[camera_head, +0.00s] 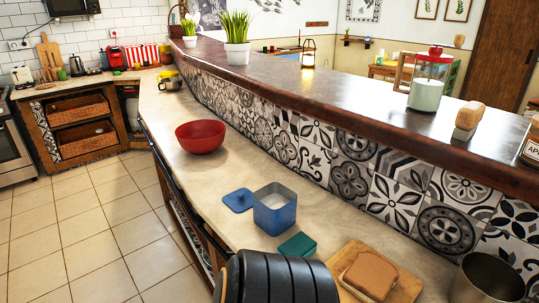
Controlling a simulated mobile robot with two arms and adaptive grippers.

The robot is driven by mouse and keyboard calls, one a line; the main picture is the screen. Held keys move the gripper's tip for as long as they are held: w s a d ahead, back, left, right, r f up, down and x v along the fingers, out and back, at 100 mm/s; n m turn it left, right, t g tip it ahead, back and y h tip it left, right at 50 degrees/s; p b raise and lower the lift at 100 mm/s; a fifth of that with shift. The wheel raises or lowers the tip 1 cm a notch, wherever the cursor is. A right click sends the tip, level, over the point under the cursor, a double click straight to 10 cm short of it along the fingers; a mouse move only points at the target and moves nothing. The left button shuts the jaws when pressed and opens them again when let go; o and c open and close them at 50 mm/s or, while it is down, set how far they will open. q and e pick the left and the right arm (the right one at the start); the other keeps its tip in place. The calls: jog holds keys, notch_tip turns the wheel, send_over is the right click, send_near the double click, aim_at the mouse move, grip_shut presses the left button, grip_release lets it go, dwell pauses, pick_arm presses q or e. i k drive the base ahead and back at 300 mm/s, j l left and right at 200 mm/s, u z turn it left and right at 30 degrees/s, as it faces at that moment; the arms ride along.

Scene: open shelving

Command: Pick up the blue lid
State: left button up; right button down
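The blue lid (238,201) lies flat on the pale counter, with a small raised knob on top. It is just left of an open blue square container (275,216) that has something white inside. The lid is apart from the container or barely touching it; I cannot tell which. Nothing covers the lid. Neither of my grippers can be made out in this view.
A red bowl (200,137) stands behind the lid. A green block-like item (298,246), a board (408,286) with bread (371,274) and a metal pot (488,281) are nearer. A dark ribbed shape (285,280), unclear what, fills the bottom middle. A tiled wall borders the counter's right.

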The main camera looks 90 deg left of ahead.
aim_at(239, 201)
jog(key=u, duration=2.7)
